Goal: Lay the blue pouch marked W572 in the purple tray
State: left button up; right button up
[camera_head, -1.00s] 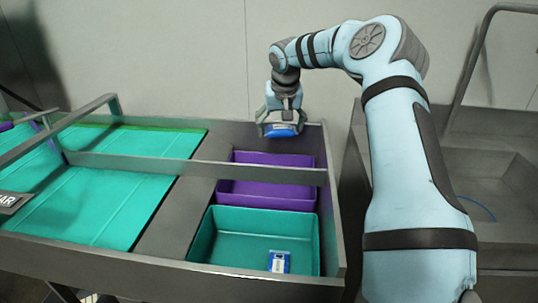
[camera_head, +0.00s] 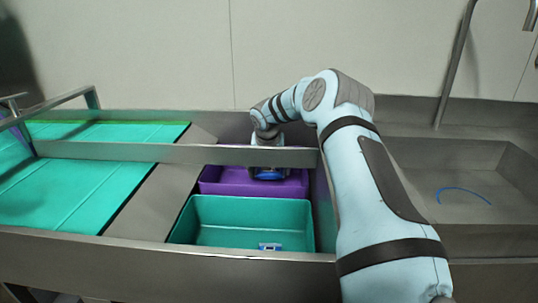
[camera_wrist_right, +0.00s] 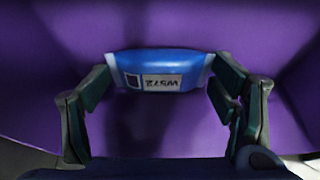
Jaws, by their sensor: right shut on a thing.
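The blue pouch (camera_head: 269,174) is held between the fingers of my right gripper (camera_head: 268,165), low over or inside the purple tray (camera_head: 222,183). In the right wrist view the pouch (camera_wrist_right: 160,62) spans between the two fingertips, its white label upside down and reading like W572. The purple tray's walls and floor (camera_wrist_right: 215,140) fill the background there. I cannot tell whether the pouch touches the tray floor. A metal rail partly covers the gripper in the head view. My left gripper is out of view.
A teal tray (camera_head: 250,210) stands in front of the purple one, with another blue-and-white pouch (camera_head: 270,246) in it. A metal rail (camera_head: 110,150) crosses above the trays. A green belt (camera_head: 70,190) lies left; a grey basin (camera_head: 480,190) lies right.

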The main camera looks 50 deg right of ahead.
jog(key=shift+f, duration=0.4)
jog(key=shift+w, duration=0.1)
jog(key=shift+f, duration=0.1)
jog(key=o, duration=1.2)
jog(key=shift+c, duration=0.2)
jog(key=shift+r, duration=0.35)
pick_arm(q)
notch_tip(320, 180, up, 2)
jog(key=p, duration=0.2)
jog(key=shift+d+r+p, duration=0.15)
jog(key=shift+p, duration=0.15)
pick_arm(e)
jog(key=v, duration=1.1)
jog(key=shift+r, duration=0.35)
jog(key=shift+a, duration=0.1)
